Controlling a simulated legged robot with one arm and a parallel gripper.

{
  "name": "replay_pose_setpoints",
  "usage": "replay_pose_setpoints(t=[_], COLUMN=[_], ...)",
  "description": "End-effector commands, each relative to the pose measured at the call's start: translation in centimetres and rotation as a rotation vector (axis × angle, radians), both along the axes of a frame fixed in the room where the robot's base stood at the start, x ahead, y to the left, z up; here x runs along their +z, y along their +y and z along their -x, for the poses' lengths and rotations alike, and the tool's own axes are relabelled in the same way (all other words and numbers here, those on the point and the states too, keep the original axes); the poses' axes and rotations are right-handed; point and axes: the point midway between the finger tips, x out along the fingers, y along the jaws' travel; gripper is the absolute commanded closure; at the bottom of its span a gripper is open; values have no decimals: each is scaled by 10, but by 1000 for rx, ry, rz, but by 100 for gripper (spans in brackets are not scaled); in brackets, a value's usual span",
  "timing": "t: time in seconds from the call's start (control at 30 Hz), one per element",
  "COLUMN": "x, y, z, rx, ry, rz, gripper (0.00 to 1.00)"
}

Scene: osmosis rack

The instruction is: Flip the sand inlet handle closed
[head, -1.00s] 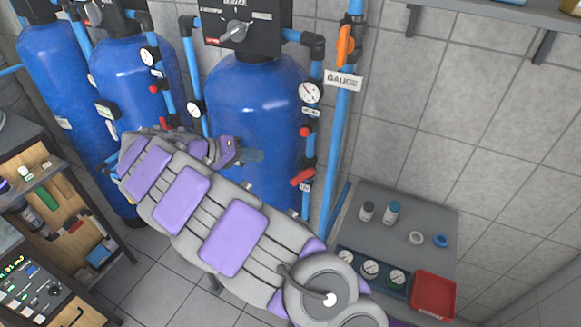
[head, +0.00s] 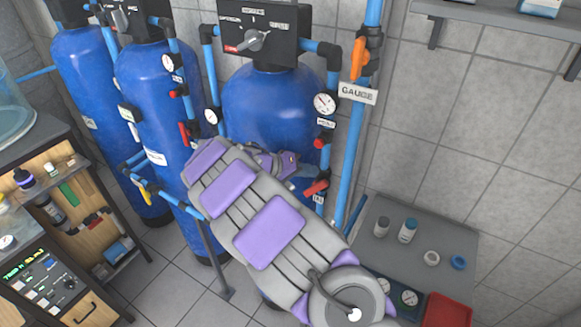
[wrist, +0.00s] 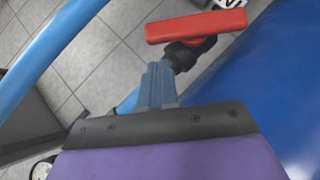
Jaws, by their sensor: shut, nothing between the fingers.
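A red lever handle (head: 316,188) sits low on the pipe beside the large blue tank at the centre of the head view. I cannot read a label that names it. In the wrist view the red handle (wrist: 197,25) is a bar lying across a black valve body (wrist: 188,54), crosswise to the pipe. My gripper (head: 312,172) is just beside and above this handle in the head view.
Another red handle (head: 320,142) is higher on the same pipe, below a gauge (head: 324,103). A vertical blue pipe (head: 356,130) with an orange handle (head: 358,58) stands to the right. A grey bench (head: 455,228) with small jars is at the lower right.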

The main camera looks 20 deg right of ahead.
Motion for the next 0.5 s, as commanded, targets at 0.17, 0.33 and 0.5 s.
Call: replay_pose_setpoints(t=[0.17,0.33,0.5], x=[-9,-13,-14], y=[1,0,-6], z=[10,14,15], rx=[5,5,4], ry=[-2,-1,-2], rz=[6,8,5], gripper=[100,100,100])
